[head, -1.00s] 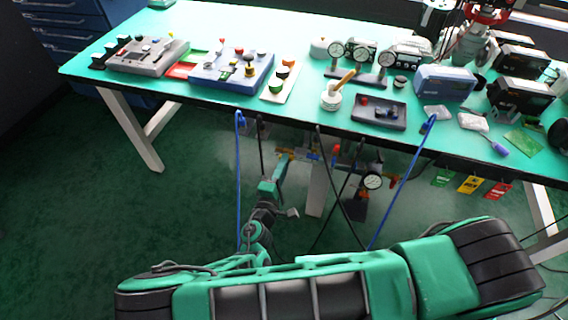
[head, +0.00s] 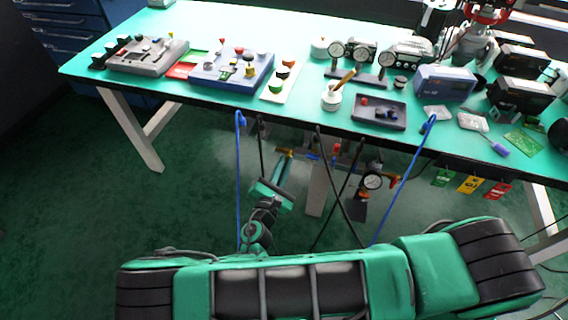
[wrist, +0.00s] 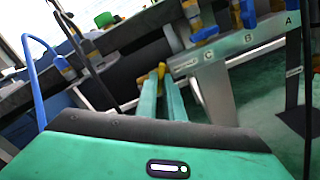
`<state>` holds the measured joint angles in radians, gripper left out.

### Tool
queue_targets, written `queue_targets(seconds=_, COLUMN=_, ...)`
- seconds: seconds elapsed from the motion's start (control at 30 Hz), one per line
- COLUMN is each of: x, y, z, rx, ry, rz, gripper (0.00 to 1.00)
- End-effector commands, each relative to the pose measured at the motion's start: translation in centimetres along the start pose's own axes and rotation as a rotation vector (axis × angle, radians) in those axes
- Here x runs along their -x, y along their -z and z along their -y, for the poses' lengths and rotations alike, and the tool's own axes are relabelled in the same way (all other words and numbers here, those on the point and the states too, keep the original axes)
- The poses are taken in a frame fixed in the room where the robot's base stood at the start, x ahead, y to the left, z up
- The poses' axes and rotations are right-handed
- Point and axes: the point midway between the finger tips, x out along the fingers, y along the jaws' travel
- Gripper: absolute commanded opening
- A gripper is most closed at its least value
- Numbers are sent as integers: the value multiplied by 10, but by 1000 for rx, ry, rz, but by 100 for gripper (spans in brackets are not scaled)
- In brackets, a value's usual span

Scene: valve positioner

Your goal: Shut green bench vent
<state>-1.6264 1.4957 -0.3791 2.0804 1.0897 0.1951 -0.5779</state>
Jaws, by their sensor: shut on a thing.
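My gripper (head: 284,155) reaches under the bench, at the left end of the pipe manifold (head: 322,157). In the wrist view its two green fingers (wrist: 161,72) run close together and are shut on a small yellow fitting at their tips. The fitting is mostly hidden by the fingers, and I cannot tell whether a green handle is there. To its right in the wrist view stands a grey labelled bar (wrist: 232,59) marked C, B and A, with blue-handled valves (wrist: 204,33) above it. I cannot pick out a green vent with certainty.
The teal bench (head: 135,37) carries control boxes, gauges and a tray (head: 378,113). Blue hoses (head: 239,180) and black cables hang in front of the manifold. A round gauge (head: 373,181) sits at right. Green, yellow and red tags (head: 470,184) hang from the bench edge.

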Motion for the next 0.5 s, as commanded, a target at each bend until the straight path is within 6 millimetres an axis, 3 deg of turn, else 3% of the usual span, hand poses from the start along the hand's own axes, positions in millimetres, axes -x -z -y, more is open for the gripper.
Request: queue_targets(seconds=0.5, x=0, y=1, z=2, rx=436, ry=3, rz=-4, gripper=0)
